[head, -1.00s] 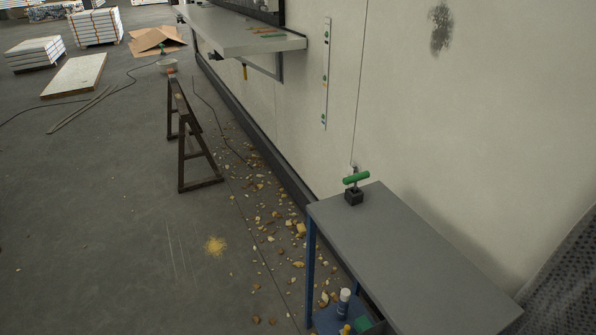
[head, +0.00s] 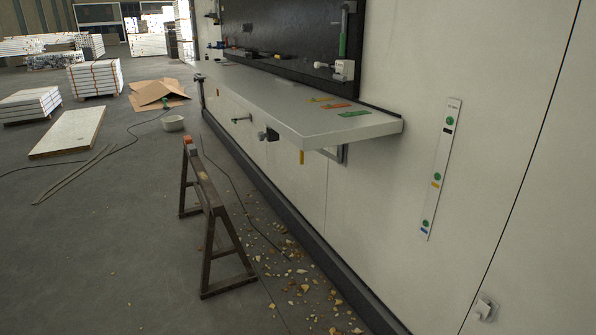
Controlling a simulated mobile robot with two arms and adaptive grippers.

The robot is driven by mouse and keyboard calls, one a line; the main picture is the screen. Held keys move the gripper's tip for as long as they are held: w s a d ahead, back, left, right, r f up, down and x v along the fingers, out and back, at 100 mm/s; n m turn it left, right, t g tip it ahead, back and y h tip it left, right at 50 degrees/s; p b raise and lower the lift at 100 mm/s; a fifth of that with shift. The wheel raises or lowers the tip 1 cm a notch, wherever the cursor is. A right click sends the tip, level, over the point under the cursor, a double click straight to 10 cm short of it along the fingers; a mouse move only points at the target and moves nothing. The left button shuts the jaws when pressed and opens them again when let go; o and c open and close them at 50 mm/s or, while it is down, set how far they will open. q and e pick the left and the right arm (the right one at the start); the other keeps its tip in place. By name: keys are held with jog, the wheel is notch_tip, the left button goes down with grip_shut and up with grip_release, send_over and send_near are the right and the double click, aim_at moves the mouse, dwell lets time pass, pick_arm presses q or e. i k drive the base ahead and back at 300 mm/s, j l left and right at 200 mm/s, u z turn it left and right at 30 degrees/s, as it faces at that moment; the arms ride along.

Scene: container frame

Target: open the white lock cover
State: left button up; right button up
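A small white box-like fitting (head: 344,69), which may be the lock cover, sits at the lower right end of the dark panel (head: 290,28). An upright bar with a green grip (head: 343,42) rises directly above it. It is too small to tell whether the fitting is open or shut. Another small pale fitting (head: 485,308) is on the white wall at the lower right, beside a dark vertical seam. Neither of my grippers is in view.
A long pale shelf (head: 270,101) juts from the wall below the panel, with flat coloured pieces on it. A dark sawhorse (head: 226,243) stands in front, with rubble (head: 310,290) on the floor near the wall.

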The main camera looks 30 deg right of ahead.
aim_at(482, 310)
jog(key=i+z, duration=0.5)
jog(key=i+j+z, duration=0.25)
jog(key=i+z, duration=0.2)
